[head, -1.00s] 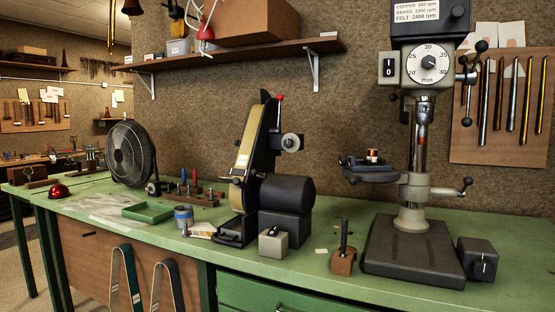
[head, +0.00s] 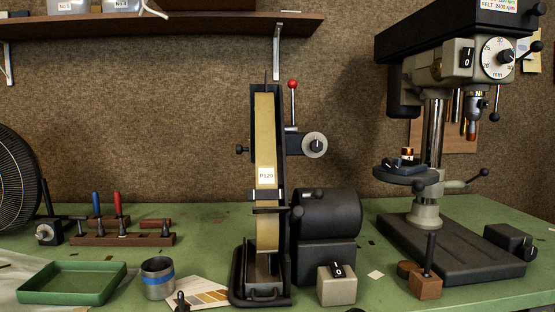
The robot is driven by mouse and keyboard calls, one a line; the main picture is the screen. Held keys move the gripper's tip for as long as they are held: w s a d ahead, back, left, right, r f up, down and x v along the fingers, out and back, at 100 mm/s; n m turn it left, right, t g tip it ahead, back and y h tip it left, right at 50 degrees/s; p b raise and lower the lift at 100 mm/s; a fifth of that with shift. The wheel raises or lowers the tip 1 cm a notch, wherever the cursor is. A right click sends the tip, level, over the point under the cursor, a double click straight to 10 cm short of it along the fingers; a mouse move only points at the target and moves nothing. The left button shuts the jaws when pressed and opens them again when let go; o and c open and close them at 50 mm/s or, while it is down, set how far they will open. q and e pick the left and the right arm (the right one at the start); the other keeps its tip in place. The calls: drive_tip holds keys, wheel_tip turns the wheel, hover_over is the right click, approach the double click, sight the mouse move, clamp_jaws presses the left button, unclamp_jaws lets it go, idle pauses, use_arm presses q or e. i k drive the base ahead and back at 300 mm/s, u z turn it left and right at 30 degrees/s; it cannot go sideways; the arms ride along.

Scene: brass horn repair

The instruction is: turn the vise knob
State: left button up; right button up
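A small dark vise (head: 398,164) sits on the round table of the drill press (head: 428,195) at the right of the head view. A small brass-and-orange piece (head: 407,153) shows at its top. The vise is small in the picture, and I cannot make out its knob clearly. Neither of my grippers is in view, so nothing of mine is seen near the vise.
A belt sander (head: 266,170) with a silver knob (head: 314,145) stands mid-bench, left of the drill press. A switch box (head: 337,284), wooden block with a post (head: 426,284), tin (head: 157,277) and green tray (head: 72,283) line the front. A shelf (head: 160,27) hangs above.

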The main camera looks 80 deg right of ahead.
sight(387, 163)
drive_tip(key=i, duration=0.45)
drive_tip(key=z, duration=1.1)
